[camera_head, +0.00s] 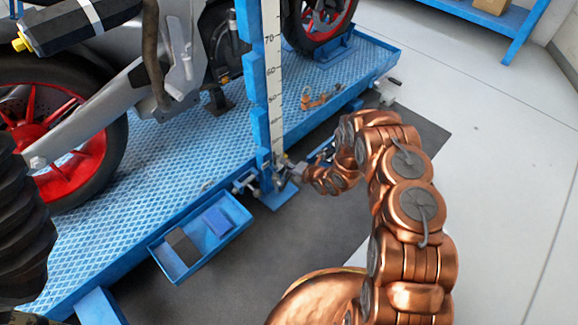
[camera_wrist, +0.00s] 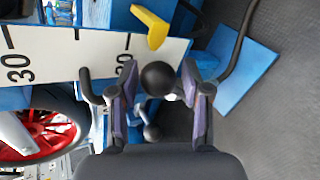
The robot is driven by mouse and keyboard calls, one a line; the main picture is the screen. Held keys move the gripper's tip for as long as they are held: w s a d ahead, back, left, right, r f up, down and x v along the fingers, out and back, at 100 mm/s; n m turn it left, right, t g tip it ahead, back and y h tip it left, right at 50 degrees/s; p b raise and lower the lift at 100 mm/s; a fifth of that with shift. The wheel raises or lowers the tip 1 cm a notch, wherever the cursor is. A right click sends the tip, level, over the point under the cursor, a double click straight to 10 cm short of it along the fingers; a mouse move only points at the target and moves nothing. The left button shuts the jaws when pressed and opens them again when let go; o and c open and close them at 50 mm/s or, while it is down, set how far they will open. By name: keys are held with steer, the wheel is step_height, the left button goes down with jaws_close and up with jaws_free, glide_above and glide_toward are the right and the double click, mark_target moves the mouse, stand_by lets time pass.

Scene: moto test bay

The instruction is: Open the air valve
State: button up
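A yellow lever (camera_wrist: 150,27), which may be the air valve's handle, shows at the top of the wrist view, beside the white scale. A black ball (camera_wrist: 158,77) sits between the fingertips of my gripper (camera_wrist: 161,83). The fingers stand apart on both sides of the ball; a narrow gap seems to show on the right, and I cannot tell whether the left finger touches it. In the head view my gripper (camera_head: 293,170) is low by the foot of the blue post (camera_head: 250,85); its fingers are too small to read there.
A smaller ball-ended lever (camera_wrist: 152,132) is just below the black ball. The white scale (camera_wrist: 65,55) stands close on the left. A motorcycle with a red wheel (camera_head: 60,140) stands on the blue lift platform (camera_head: 165,155). A blue tray (camera_head: 173,265) hangs at its edge. Floor (camera_head: 495,120) is clear right.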

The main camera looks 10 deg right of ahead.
steer(key=shift+o, duration=0.8)
steer(key=shift+a, duration=0.25)
steer(key=shift+r, duration=0.1)
steer(key=v, duration=1.2)
steer(key=shift+c, duration=0.2)
